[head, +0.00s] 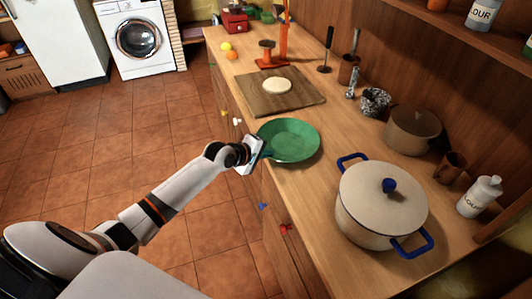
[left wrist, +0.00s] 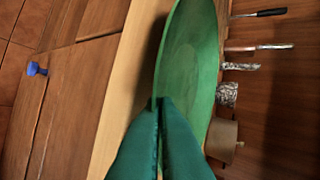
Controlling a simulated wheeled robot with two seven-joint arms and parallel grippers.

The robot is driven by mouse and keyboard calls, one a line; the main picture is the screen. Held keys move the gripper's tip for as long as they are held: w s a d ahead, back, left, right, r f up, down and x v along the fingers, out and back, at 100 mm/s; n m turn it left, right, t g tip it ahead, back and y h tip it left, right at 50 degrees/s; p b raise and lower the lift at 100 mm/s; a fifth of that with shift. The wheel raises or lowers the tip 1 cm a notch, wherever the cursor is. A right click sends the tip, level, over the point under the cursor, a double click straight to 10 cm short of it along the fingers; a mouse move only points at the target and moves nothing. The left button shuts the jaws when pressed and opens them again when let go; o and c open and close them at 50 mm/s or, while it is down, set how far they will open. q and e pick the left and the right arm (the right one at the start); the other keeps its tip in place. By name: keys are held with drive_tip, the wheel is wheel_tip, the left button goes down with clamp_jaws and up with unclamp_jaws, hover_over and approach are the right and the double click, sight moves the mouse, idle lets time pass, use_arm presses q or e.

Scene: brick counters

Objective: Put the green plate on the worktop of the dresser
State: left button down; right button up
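The green plate (head: 289,140) is over the front edge strip of the dresser's wooden worktop (head: 325,135), between the cutting board and the big pot. It looks nearly flat; I cannot tell whether it rests on the wood or hangs just above it. My left gripper (head: 263,152) is at the plate's near left rim. In the left wrist view its teal fingers (left wrist: 161,102) are closed together on the rim of the plate (left wrist: 190,55). My right gripper is not in view.
A cream pot with blue handles (head: 380,205) stands close to the right of the plate. A cutting board with a round dough piece (head: 277,86) lies behind it. A brown pot (head: 412,130) and a speckled jar (head: 375,101) stand along the wall. Coloured knobs stick out of the dresser front.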

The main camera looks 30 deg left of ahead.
use_arm(q)
drive_tip(key=c, duration=2)
unclamp_jaws()
drive_tip(key=shift+o, duration=0.2)
drive_tip(key=v, duration=1.2)
drive_tip(key=s+a+f+m+g+y, duration=0.1)
drive_tip(key=s+a+f+y, duration=0.15)
drive_tip(key=f, duration=0.85)
drive_tip(key=s+a+f+m+g+y, duration=0.1)
drive_tip(key=s+a+f+m, duration=0.15)
drive_tip(key=f, duration=0.85)
drive_tip(key=s+d+f+m+g, duration=0.1)
drive_tip(key=s+f+m+g, duration=0.2)
drive_tip(key=s+f, duration=0.8)
drive_tip(key=s+d+f+m+g, duration=0.1)
drive_tip(key=s+d+f+m, duration=0.2)
drive_tip(key=s, duration=0.6)
drive_tip(key=s+d+f+m+g, duration=0.2)
drive_tip(key=s+d+f+m, duration=0.2)
drive_tip(key=s+d+f, duration=0.2)
drive_tip(key=s+d+f+m+g, duration=0.1)
drive_tip(key=s+d+f+m, duration=0.2)
drive_tip(key=s+f, duration=0.5)
drive_tip(key=s+d, duration=0.1)
drive_tip(key=s, duration=0.2)
drive_tip(key=shift+s+d+f+g, duration=0.15)
drive_tip(key=shift+s+d+g, duration=0.15)
drive_tip(key=shift+s, duration=0.1)
